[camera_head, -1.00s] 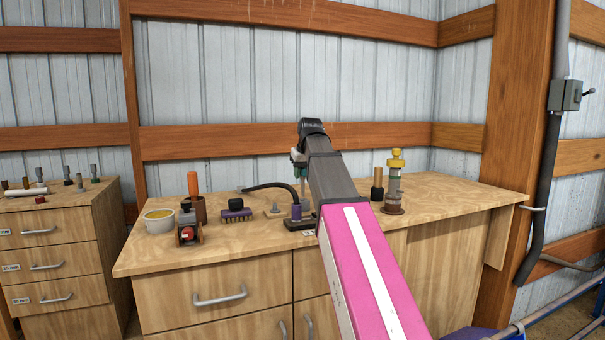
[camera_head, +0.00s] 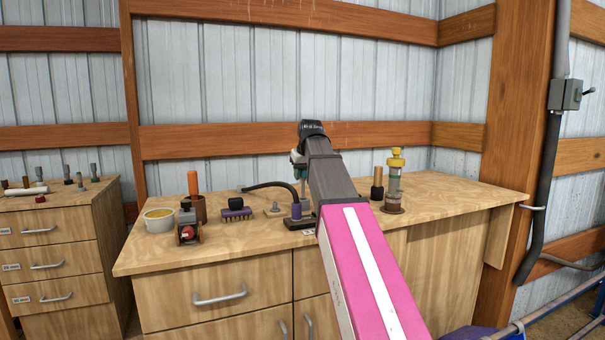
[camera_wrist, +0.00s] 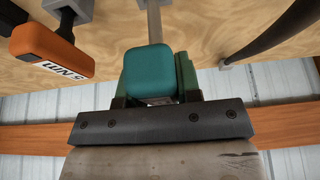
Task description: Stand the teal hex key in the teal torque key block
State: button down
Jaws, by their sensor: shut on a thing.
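My gripper (camera_wrist: 157,76) is shut on the teal hex key (camera_wrist: 148,70) in the wrist view. The key's rounded teal handle sits between the green fingers, and its grey shaft runs away from the handle over the wooden top. The shaft's far end is outside the wrist view. In the head view my gripper (camera_head: 298,162) hangs above the workbench, partly hidden behind my arm, with a small teal patch showing. I cannot make out the teal torque key block in either view.
In the wrist view an orange key (camera_wrist: 50,48) marked 5 N·m stands to the left.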

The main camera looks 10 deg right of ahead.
aim_at(303, 193)
jog(key=shift+f, duration=2.15)
jog(key=c, duration=0.7)
grip_release()
jog(key=shift+c, duration=0.2)
